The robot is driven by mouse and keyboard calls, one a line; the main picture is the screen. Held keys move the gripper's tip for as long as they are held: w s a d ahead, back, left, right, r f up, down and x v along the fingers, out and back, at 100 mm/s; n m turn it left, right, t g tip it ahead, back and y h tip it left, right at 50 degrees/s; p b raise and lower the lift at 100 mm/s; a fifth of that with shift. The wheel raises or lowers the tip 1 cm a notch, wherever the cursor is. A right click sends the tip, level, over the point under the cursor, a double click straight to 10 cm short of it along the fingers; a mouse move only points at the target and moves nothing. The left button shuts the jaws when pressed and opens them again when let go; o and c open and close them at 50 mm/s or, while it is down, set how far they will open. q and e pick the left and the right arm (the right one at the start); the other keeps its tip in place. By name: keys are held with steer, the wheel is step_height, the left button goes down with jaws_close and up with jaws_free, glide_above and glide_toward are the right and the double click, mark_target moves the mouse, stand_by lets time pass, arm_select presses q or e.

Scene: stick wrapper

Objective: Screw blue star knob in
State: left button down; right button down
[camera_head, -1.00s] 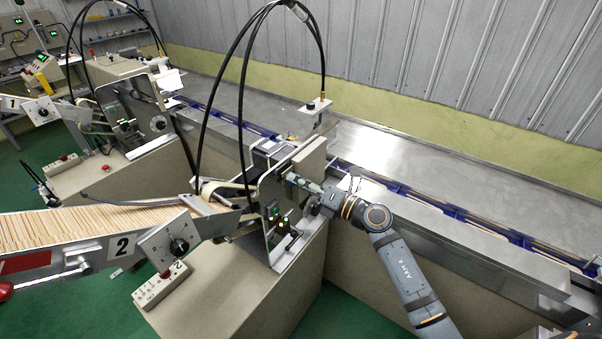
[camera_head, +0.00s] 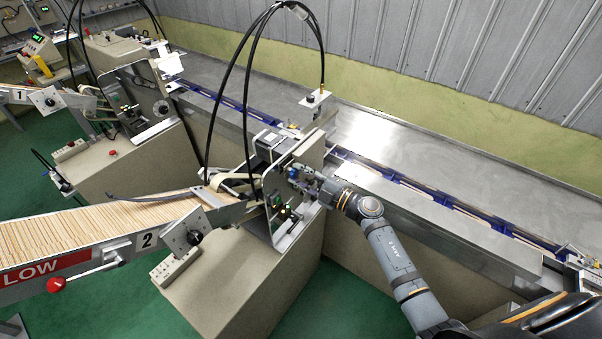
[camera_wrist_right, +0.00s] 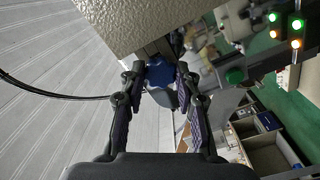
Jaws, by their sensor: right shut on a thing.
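The blue star knob (camera_wrist_right: 160,73) shows in the right wrist view between the two fingertips, just below the beige block of machine 2. My right gripper (camera_wrist_right: 159,78) is shut on it, with a finger on each side. In the head view my right gripper (camera_head: 306,180) reaches in from the right to the upright metal plate of machine 2. The knob is small there and largely covered by the fingers. The fingers hide the knob's sides, and how deep it is screwed in cannot be told. My left gripper is not in view.
A chute full of wooden sticks (camera_head: 90,225) leads into machine 2 from the left. Black hoses arch above it. A blue-edged conveyor (camera_head: 430,193) runs behind my arm. Green and orange indicator lights (camera_wrist_right: 296,25) show near the gripper in the wrist view. Machine 1 stands farther back.

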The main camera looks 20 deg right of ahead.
steer(key=m, duration=0.3)
steer(key=c, duration=0.9)
jaws_free()
steer(key=shift+a, duration=0.1)
steer(key=shift+s+d, duration=0.35)
steer(key=shift+d, duration=0.05)
steer(key=v, duration=0.5)
